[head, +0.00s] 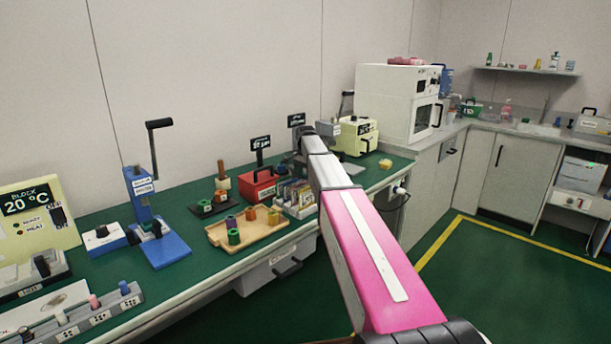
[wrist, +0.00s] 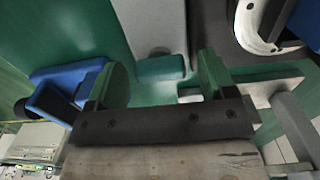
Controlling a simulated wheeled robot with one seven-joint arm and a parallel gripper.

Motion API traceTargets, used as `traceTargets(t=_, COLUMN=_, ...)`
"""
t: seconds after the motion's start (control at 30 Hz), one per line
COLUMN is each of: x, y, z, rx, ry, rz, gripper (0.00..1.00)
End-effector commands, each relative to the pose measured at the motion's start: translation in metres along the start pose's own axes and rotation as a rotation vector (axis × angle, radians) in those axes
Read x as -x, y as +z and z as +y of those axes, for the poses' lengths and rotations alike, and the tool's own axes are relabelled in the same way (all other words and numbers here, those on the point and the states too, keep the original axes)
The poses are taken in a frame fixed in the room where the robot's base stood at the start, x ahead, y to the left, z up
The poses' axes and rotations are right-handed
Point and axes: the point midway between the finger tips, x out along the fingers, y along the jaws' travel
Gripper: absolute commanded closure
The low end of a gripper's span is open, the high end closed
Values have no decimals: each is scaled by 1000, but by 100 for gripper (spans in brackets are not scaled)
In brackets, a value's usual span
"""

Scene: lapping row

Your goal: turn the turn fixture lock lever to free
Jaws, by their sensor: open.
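My gripper shows in the wrist view (wrist: 160,78) with its two greenish fingers apart. A grey post (wrist: 152,25) with a short grey-green block at its end stands just beyond the gap; I cannot tell whether it is the lock lever. A blue part with a dark round end (wrist: 62,88) lies beside the left finger. In the head view my arm reaches over the green bench to the far part, and its end hides most of what is there. A grey device (head: 327,128) shows just past my arm's end. No lever is clearly readable as the lock lever.
On the bench (head: 185,213) stand a blue hand press (head: 160,245), a wooden tray (head: 222,238) with coloured pieces, a red box (head: 259,186) and a cream machine (head: 358,138). A white cabinet (head: 390,95) stands behind. The green floor at right is clear.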

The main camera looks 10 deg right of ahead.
Motion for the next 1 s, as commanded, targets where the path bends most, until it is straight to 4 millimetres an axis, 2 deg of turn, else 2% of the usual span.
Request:
traceTargets(t=0.2, x=0, y=0, z=0, rx=0, ry=0, rz=0, gripper=23)
traceTargets(t=0.23, x=0, y=0, z=0, rx=0, ry=0, rz=0, gripper=27)
traceTargets(t=0.37, x=0, y=0, z=0, rx=0, ry=0, rz=0, gripper=69)
traceTargets(t=0.4, x=0, y=0, z=0, rx=0, ry=0, rz=0, gripper=73)
traceTargets(t=0.77, x=0, y=0, z=0, rx=42, ry=0, rz=0, gripper=73)
traceTargets(t=1.0, x=0, y=0, z=0, rx=185, ry=0, rz=0, gripper=73)
